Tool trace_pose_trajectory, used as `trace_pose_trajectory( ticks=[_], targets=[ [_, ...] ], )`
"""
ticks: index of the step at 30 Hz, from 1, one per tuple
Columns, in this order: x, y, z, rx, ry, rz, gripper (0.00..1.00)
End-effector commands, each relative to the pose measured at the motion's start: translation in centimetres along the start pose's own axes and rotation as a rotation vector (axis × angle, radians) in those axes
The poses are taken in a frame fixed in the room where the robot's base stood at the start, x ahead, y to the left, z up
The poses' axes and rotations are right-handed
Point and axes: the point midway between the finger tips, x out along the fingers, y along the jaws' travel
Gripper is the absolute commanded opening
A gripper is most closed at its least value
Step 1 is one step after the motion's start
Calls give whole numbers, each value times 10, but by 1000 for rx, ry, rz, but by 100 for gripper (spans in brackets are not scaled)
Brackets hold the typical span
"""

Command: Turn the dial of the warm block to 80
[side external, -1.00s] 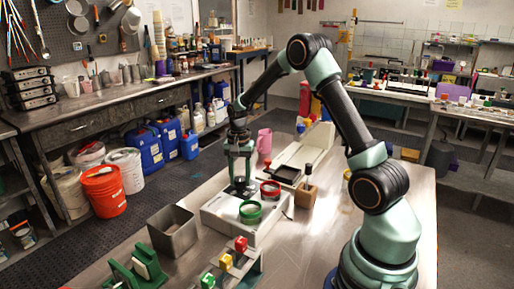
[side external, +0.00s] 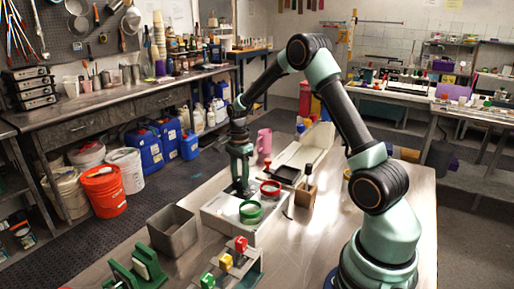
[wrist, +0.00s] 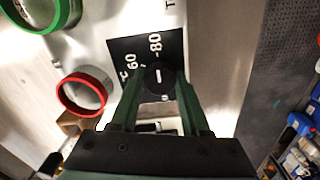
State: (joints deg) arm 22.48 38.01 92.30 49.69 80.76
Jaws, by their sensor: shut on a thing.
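The warm block (side external: 222,217) is a white box on the metal table. Its black dial (wrist: 152,88) sits on a black scale plate (wrist: 124,47) with white figures, 60 and 80 among them. A short white mark on the dial runs up and down in the wrist view, roughly towards the 80; exact alignment is hard to tell. My gripper (wrist: 158,80) is shut on the dial, one green finger on each side. In the side view my gripper (side external: 241,191) points down onto the block and hides the dial.
A green ring-topped vessel (side external: 250,212) and a red ring-topped vessel (side external: 271,188) sit close beside the dial. A grey open bin (side external: 173,232) stands in front, a pink mug (side external: 264,141) behind. A wooden holder (side external: 305,193) stands to the right.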

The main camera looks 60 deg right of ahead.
Motion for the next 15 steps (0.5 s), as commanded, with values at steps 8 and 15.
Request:
trace_pose_trajectory(
  ticks=[8, 15],
  targets=[
    [-3, -1, -1, 13, 0, -2, 0],
    [-2, -1, -1, 12, 0, -2, 76]
  ],
)
